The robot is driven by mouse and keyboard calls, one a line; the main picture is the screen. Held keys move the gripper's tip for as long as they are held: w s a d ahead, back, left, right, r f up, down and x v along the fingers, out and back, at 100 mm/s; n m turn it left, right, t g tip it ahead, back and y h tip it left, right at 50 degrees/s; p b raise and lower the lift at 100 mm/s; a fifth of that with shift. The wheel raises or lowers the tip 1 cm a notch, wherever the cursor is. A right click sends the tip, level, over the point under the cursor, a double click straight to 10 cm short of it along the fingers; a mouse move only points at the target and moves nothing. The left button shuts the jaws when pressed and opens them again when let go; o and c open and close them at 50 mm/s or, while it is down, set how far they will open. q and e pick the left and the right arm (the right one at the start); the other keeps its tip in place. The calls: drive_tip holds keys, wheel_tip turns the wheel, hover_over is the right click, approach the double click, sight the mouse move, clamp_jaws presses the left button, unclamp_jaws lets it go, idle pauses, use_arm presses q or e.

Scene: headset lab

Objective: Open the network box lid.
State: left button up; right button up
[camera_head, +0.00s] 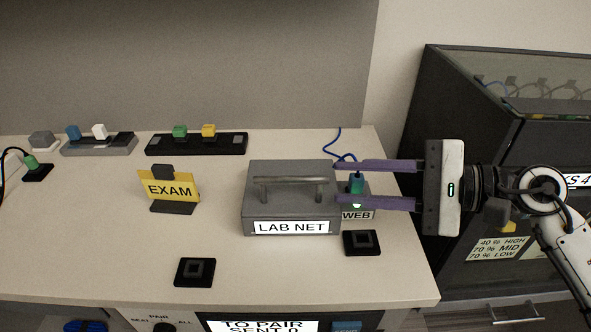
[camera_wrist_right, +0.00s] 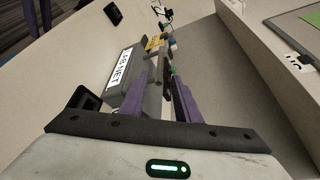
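The network box (camera_head: 260,211) is a grey box labelled LAB NET on the table. Its lid (camera_head: 262,171) is down and carries a metal bar handle (camera_head: 290,181). My right gripper (camera_head: 337,184) comes in from the right, with its two purple fingers spread apart. The fingertips are at or over the box's right edge; I cannot tell whether they touch it. A small WEB unit (camera_head: 357,214) with a teal plug (camera_head: 357,183) shows between and below the fingers. In the right wrist view the box (camera_wrist_right: 124,84) lies just beyond the fingers.
A yellow EXAM sign (camera_head: 170,188) stands left of the box. Black square sockets (camera_head: 195,271) and (camera_head: 361,242) lie in front. Trays with coloured blocks (camera_head: 196,145) stand behind. A dark cabinet (camera_head: 480,130) is at the right.

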sight(304, 180)
drive_tip(key=p+x, duration=0.1)
drive_tip(key=x, duration=0.7)
drive_tip(key=shift+a+r+p, duration=0.15)
drive_tip(key=shift+a+p, duration=0.15)
drive_tip(key=shift+w+a+f, duration=0.2)
drive_tip(key=shift+a+f, duration=0.05)
drive_tip(key=shift+a, duration=0.3)
clamp_jaws()
